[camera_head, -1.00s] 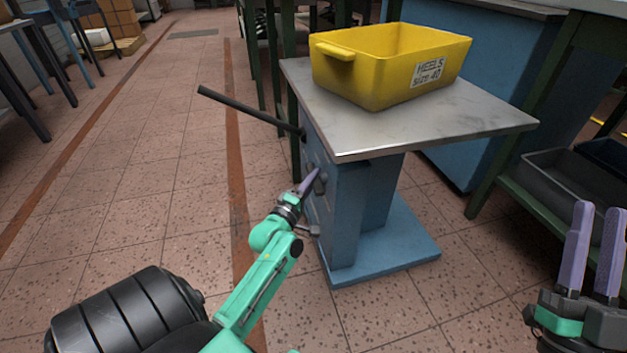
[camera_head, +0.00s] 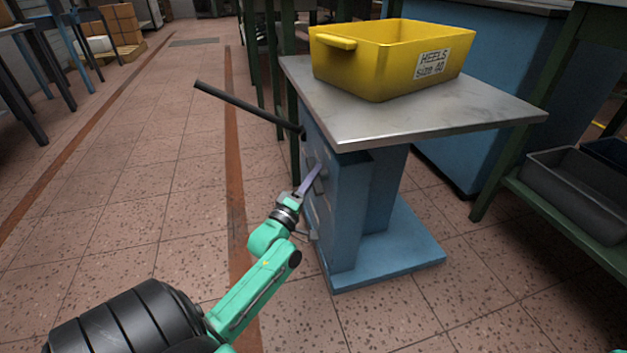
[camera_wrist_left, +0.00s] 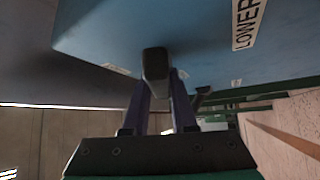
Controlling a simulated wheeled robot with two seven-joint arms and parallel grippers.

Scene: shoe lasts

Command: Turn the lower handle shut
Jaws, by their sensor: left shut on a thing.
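A dark grey handle (camera_wrist_left: 155,63) sticks out from the blue face of the stand (camera_head: 345,215). My left gripper (camera_head: 316,172) is shut on this handle; its purple fingers lie on either side of it in the left wrist view. A white label reading LOWER (camera_wrist_left: 248,22) is on the same blue face, to the right in the wrist view. A second dark part (camera_wrist_left: 204,93) shows beyond the fingers; I cannot tell exactly what it is. My right gripper's fingers are out of view.
A long black bar (camera_head: 245,107) juts left from the stand above my left gripper. A yellow HEELS bin (camera_head: 385,70) stands on the grey top (camera_head: 440,122). Green-framed shelving with a grey tray (camera_head: 575,195) is at the right.

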